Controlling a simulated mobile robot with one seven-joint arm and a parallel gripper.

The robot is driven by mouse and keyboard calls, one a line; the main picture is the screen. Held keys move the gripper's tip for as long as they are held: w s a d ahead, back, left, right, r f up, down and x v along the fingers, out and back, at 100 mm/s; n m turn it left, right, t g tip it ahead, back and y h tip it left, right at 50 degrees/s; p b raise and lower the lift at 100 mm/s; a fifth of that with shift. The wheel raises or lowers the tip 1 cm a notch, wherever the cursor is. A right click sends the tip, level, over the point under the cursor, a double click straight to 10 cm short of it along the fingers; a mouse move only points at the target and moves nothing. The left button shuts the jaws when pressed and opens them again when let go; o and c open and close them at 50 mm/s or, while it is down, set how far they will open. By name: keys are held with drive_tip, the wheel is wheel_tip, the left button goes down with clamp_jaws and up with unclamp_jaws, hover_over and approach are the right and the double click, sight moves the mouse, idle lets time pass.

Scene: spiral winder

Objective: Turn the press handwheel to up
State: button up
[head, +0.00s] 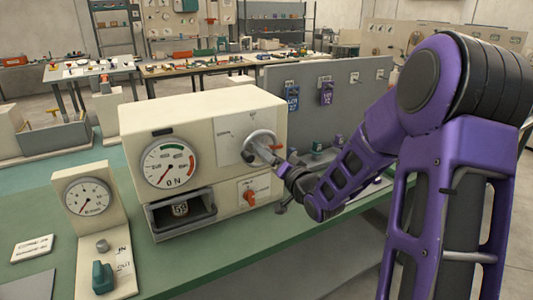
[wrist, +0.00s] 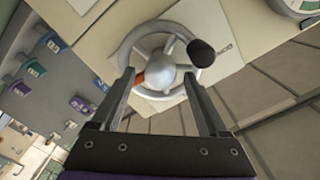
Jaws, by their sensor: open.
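The press (head: 205,150) is a cream box on the green bench, with a dial on its front. Its grey handwheel (head: 258,148) is on the right part of the front face. In the wrist view the handwheel (wrist: 163,60) shows a round hub, a rim with a red mark at the left, and a black knob (wrist: 201,53) at the upper right. My gripper (wrist: 160,80) is open, with its two fingers on either side of the hub, pointing at the wheel. Whether the fingers touch the wheel I cannot tell. In the head view my gripper (head: 283,165) partly hides the wheel.
An orange-red knob (head: 250,197) sits below the wheel. A smaller gauge stand (head: 95,230) with a green lever (head: 102,277) is at the left. A grey panel (head: 340,95) with hanging tags stands behind my arm. The bench front is clear.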

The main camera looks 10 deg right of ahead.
clamp_jaws()
idle(0.4)
drive_tip(key=shift+f+n+b, duration=0.1)
drive_tip(key=shift+n+b, duration=0.3)
drive_tip(key=shift+b, duration=0.25)
drive_tip(key=n+b, duration=0.3)
drive_tip(key=n, duration=0.3)
drive_tip(key=n+b, duration=0.3)
drive_tip(key=n, duration=0.3)
drive_tip(key=n+b, duration=0.3)
drive_tip(key=n, duration=0.3)
drive_tip(key=shift+s+a, duration=0.1)
drive_tip(key=shift+a, duration=0.2)
